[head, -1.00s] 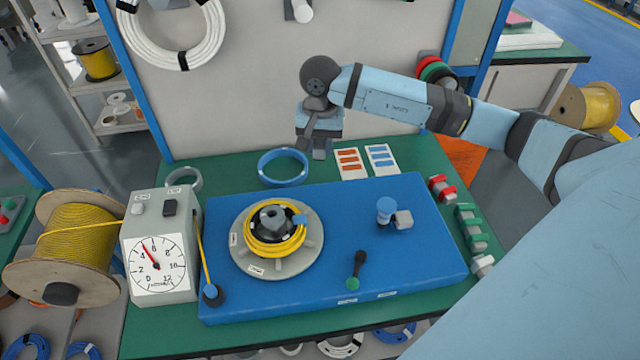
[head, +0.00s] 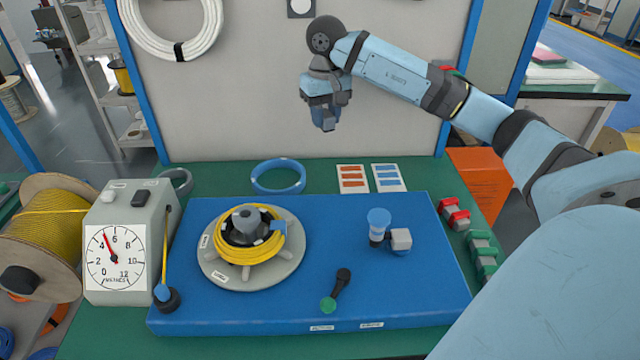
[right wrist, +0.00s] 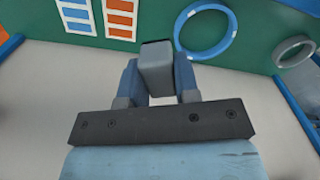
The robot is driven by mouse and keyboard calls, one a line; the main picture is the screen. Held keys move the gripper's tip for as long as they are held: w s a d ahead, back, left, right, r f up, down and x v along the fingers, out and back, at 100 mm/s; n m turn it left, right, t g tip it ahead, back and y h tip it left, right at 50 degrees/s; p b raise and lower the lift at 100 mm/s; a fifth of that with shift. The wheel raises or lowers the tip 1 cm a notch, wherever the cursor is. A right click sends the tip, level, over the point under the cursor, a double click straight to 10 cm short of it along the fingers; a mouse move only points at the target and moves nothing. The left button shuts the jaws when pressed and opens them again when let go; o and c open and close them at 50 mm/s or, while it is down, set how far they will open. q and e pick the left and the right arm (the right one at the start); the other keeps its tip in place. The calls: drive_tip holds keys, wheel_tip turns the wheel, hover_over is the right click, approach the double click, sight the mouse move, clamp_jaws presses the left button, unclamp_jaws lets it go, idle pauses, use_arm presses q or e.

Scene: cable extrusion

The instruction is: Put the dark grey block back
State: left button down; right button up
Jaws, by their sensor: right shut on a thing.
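My right gripper (head: 325,118) is raised in front of the pale back panel, above the rear of the bench. In the right wrist view, its two blue fingers (right wrist: 157,85) are shut on a grey block (right wrist: 156,66), which sticks out past the fingertips. The block is clear of the bench. In the head view the block is hard to make out from the gripper. My left gripper is not in view.
The blue base (head: 330,270) carries a yellow cable coil (head: 240,256), a blue-capped post, a light block (head: 401,238) and a green-knobbed lever. A dial box (head: 120,245) stands left. A blue ring (head: 278,188) and orange and blue cards (head: 352,180) lie behind.

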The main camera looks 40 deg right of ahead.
wheel_tip(320, 180, down, 15)
drive_tip(key=shift+r+b, duration=0.15)
drive_tip(key=shift+b, duration=1.1)
wheel_tip(320, 180, down, 4)
drive_tip(key=shift+f+b, duration=0.2)
drive_tip(key=shift+b, duration=0.2)
drive_tip(key=shift+f, duration=0.55)
drive_tip(key=o, duration=0.7)
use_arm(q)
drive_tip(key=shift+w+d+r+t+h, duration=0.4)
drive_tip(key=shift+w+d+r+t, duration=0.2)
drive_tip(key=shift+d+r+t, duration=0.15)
use_arm(e)
drive_tip(key=shift+o, duration=0.9)
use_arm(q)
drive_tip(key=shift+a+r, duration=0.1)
